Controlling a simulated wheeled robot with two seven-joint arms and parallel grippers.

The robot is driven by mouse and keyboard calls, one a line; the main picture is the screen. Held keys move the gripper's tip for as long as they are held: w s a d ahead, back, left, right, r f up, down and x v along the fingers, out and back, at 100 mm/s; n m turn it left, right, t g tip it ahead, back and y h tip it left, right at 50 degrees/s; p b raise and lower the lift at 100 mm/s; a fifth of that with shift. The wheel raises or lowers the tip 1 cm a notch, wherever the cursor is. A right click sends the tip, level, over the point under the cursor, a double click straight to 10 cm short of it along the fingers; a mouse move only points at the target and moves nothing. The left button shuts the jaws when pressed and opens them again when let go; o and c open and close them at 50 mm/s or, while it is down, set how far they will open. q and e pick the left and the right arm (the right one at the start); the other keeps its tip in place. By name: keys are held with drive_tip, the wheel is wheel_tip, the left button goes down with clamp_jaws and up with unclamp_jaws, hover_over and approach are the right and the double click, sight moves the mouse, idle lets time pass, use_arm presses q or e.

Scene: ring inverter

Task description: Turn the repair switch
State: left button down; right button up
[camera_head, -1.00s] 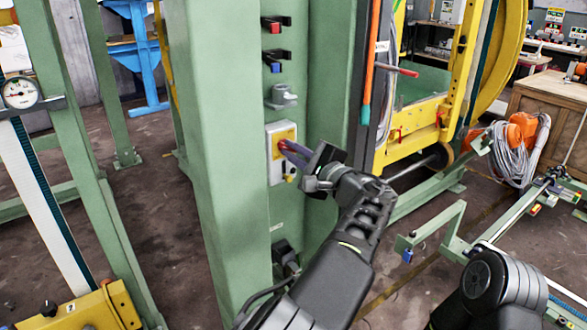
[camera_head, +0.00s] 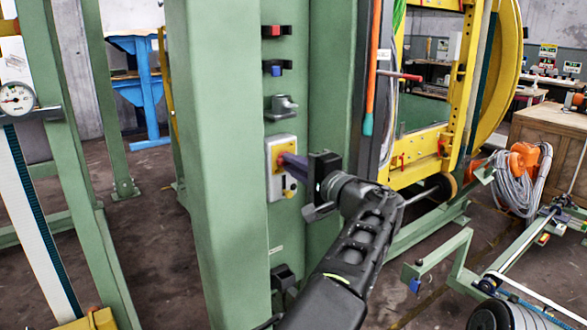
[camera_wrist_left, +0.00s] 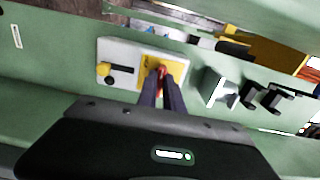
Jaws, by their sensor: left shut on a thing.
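The repair switch is a red knob (camera_wrist_left: 162,72) on a yellow plate (camera_wrist_left: 176,66). The plate is on a pale grey switch box (camera_head: 274,185) fixed to the green column (camera_head: 215,150). My left gripper (camera_head: 284,161) reaches the box from the right in the head view. In the left wrist view its two dark fingers (camera_wrist_left: 161,88) are close together, shut on the red knob, and partly hide it. My right gripper is not in view.
Above the box on the column are a grey bracket (camera_head: 281,107), a blue-marked black fitting (camera_head: 277,68) and a red-marked one (camera_head: 276,31). A black fitting (camera_head: 284,278) is below. An orange-and-teal rod (camera_head: 370,75) hangs to the right. A yellow frame (camera_head: 420,150) stands behind.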

use_arm(q)
drive_tip(key=c, duration=1.5)
unclamp_jaws()
drive_tip(key=v, duration=0.7)
drive_tip(key=shift+s+d, duration=0.2)
drive_tip(key=shift+s, duration=0.1)
